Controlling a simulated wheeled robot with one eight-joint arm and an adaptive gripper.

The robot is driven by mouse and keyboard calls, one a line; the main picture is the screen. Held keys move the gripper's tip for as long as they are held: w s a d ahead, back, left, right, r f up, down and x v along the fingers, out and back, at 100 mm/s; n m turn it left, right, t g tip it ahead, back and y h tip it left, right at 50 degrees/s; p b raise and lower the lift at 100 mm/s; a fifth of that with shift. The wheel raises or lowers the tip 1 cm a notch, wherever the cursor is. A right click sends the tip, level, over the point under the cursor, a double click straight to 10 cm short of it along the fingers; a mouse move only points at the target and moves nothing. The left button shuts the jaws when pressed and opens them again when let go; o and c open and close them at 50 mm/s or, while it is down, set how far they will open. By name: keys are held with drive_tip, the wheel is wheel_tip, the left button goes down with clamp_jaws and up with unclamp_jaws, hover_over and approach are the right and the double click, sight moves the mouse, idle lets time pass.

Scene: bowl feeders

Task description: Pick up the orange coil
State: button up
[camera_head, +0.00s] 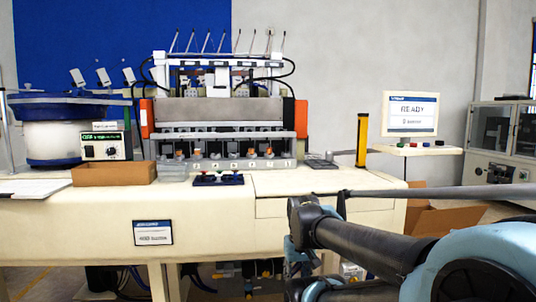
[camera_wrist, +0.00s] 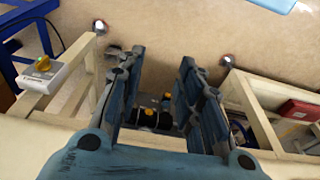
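Several small orange pieces (camera_head: 198,154) sit in a row of stations along the front of the machine in the head view. They are too small to tell which, if any, is the orange coil. No orange coil can be made out in the wrist view. My gripper (camera_wrist: 162,62) is open, its two fingers wide apart with nothing between them. In the head view my gripper is at the lower middle, in front of the bench, partly hidden by my own arm.
The cream bench (camera_head: 225,228) spans the front. On it are a cardboard box (camera_head: 114,174), a bowl feeder (camera_head: 52,140), a dark blue control panel (camera_head: 218,180) and a yellow post (camera_head: 361,140). A monitor (camera_head: 410,113) stands at right. Beneath my gripper are cream frame bars (camera_wrist: 258,112) and floor.

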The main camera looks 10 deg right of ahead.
drive_tip(key=shift+w, duration=0.3)
drive_tip(key=shift+o, duration=0.6)
